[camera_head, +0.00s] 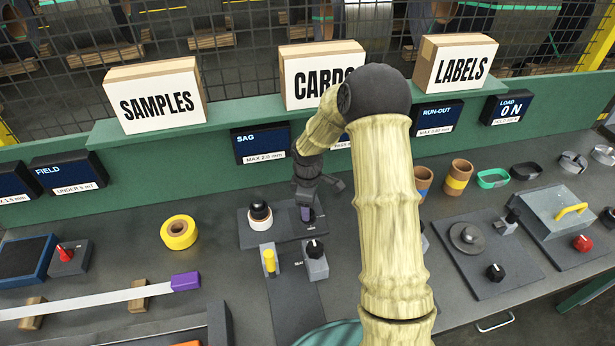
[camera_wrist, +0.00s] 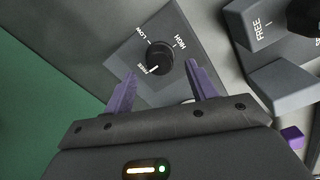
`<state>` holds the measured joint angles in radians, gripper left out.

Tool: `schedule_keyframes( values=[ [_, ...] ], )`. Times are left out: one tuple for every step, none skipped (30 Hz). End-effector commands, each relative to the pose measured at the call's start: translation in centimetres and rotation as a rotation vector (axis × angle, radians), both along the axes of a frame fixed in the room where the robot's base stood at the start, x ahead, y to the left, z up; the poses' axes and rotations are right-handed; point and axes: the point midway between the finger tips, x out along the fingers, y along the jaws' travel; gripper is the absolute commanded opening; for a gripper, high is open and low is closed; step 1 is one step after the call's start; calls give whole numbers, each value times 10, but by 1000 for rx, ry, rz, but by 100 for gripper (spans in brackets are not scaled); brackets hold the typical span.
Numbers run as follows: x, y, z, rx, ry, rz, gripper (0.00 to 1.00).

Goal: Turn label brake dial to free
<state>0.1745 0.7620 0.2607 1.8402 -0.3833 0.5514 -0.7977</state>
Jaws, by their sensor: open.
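A brake dial with a round black knob (camera_wrist: 160,54) sits on a grey plate in the wrist view. LOW and HIGH are printed beyond the knob, and small white lettering that seems to read FREE lies at its near-left edge. A white mark shows there too; I cannot tell the pointer's exact angle. My gripper (camera_wrist: 163,88) is open, its two purple fingers apart on either side of the knob's near side, with nothing held. In the head view my gripper (camera_head: 306,213) is low over a dark base plate, and this dial is hidden under it.
A white-and-black spool (camera_head: 260,214) stands left of my gripper. In front are a yellow-topped block (camera_head: 269,262) and a block with another black knob (camera_head: 314,249). Yellow tape (camera_head: 178,232) lies left.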

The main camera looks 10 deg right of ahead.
Motion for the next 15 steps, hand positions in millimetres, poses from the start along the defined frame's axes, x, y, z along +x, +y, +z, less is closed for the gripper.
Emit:
schedule_keyframes(
  values=[
    [1, 0, 11, 0, -7, -1, 57],
    [1, 0, 17, -1, -6, -1, 57],
    [0, 0, 25, 0, -7, -2, 57],
    [0, 0, 31, 0, -7, -3, 57],
    [0, 0, 37, 0, -7, -2, 57],
    [0, 0, 45, 0, -8, -1, 57],
    [-1, 1, 51, 0, -7, 0, 57],
    [-1, 1, 57, 0, -7, -1, 57],
    [-1, 1, 65, 0, -7, -2, 57],
    [-1, 1, 71, -1, -6, -1, 57],
    [-2, 1, 77, -1, -7, -1, 57],
    [-2, 1, 85, 0, -7, -1, 57],
    [-2, 1, 91, 0, -7, -1, 57],
    [-2, 2, 98, 0, -8, -1, 57],
    [-3, 2, 105, -1, -6, -1, 57]
  ],
)
